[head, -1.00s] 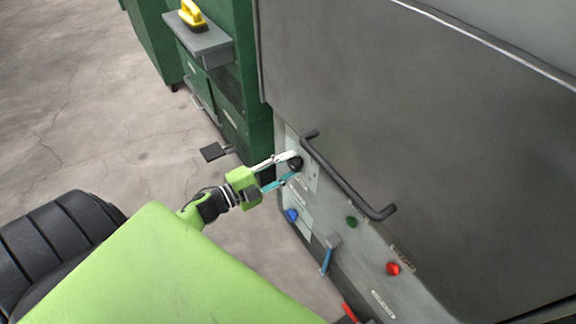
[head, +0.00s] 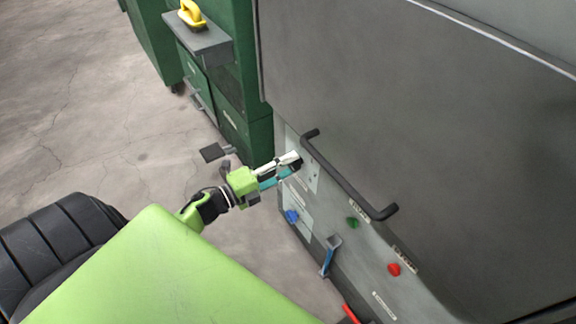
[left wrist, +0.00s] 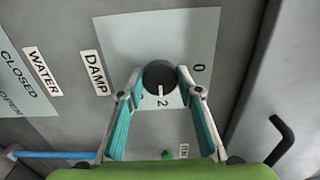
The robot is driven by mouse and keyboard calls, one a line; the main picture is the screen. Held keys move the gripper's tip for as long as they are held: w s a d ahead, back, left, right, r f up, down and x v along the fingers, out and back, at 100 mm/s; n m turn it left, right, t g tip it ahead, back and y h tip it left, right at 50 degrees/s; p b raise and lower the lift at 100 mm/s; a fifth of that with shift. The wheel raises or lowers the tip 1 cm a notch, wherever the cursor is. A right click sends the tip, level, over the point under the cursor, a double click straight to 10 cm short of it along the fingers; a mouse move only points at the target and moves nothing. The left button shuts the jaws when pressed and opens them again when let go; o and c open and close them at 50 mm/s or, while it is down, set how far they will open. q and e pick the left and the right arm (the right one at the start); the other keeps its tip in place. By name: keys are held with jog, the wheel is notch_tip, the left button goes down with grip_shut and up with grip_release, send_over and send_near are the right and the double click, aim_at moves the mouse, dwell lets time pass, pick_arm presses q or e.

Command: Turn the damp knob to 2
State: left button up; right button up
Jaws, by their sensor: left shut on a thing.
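The damp knob (left wrist: 160,75) is black and round with a white pointer line. It sits on a pale plate (left wrist: 120,40) beside the DAMP label (left wrist: 94,72). Its pointer line points at the 2 (left wrist: 162,103); the 0 (left wrist: 200,68) is off to the right. My left gripper (left wrist: 158,82) is shut on the knob, one finger on each side. In the head view my left gripper (head: 294,164) reaches the panel's upper left part, and its fingers mostly hide the knob. My right gripper is not in view.
A dark bar handle (head: 345,177) runs close beside the left gripper. A blue knob (head: 291,216), a blue-handled lever (head: 329,255), a green knob (head: 352,223) and a red knob (head: 394,269) sit on the same panel. Open floor lies to the left.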

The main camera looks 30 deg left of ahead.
pick_arm(q)
jog(key=o, duration=1.1)
jog(key=v, duration=1.2)
